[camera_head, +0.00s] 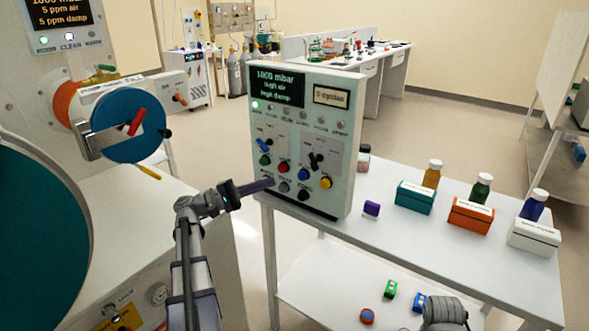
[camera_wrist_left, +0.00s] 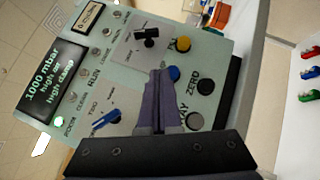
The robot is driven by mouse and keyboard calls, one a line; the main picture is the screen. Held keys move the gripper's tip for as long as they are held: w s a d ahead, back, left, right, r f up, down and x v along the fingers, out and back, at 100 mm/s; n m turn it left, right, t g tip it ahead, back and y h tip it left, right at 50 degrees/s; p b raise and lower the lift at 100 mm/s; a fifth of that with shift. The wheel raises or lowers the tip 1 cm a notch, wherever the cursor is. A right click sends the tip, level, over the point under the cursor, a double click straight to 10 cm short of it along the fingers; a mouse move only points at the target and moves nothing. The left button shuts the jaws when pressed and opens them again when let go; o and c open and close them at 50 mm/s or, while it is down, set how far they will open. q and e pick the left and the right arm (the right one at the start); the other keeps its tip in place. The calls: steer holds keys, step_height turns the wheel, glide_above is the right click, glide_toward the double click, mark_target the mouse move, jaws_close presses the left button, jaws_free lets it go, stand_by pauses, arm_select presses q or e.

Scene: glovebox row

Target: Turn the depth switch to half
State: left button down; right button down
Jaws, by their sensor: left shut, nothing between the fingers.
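The control panel (camera_head: 300,140) stands upright on the white table. It carries two lever switches: a blue-handled one (camera_head: 263,146) on the left and a black-handled one (camera_head: 316,160) on the right. In the left wrist view the blue lever (camera_wrist_left: 106,122) and the black lever (camera_wrist_left: 146,36) show turned sideways. Their labels are too small to tell which is the depth switch. My left gripper (camera_head: 272,183) is shut and empty, its purple fingers close in front of the lower buttons. In the left wrist view the fingers (camera_wrist_left: 160,74) cover part of the button area.
Below the levers are several buttons, including a yellow one (camera_head: 326,183) and a red one (camera_head: 282,167). Boxes with bottles stand further right, such as the teal one (camera_head: 415,198). The glovebox with its blue round door (camera_head: 128,125) is left.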

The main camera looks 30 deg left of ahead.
mark_target(308, 157)
arm_select(q)
steer(key=shift+t, duration=0.6)
steer(key=shift+w+d+r+p, duration=0.85)
steer(key=shift+d+r, duration=0.2)
steer(key=shift+d, duration=0.15)
steer(key=shift+w+d+r+p, duration=0.85)
steer(key=shift+d+r, duration=0.15)
steer(key=shift+d, duration=0.2)
steer(key=shift+w+d+r+p, duration=0.85)
steer(key=shift+d+r, duration=0.2)
steer(key=shift+d, duration=0.15)
steer(key=r+m+g+p, duration=0.1)
steer(key=p, duration=0.2)
steer(key=r+m+g+y+p, duration=0.1)
steer(key=m+p, duration=0.1)
steer(key=p, duration=0.2)
steer(key=shift+d+g, duration=0.4)
steer(key=shift+s+d+f, duration=0.1)
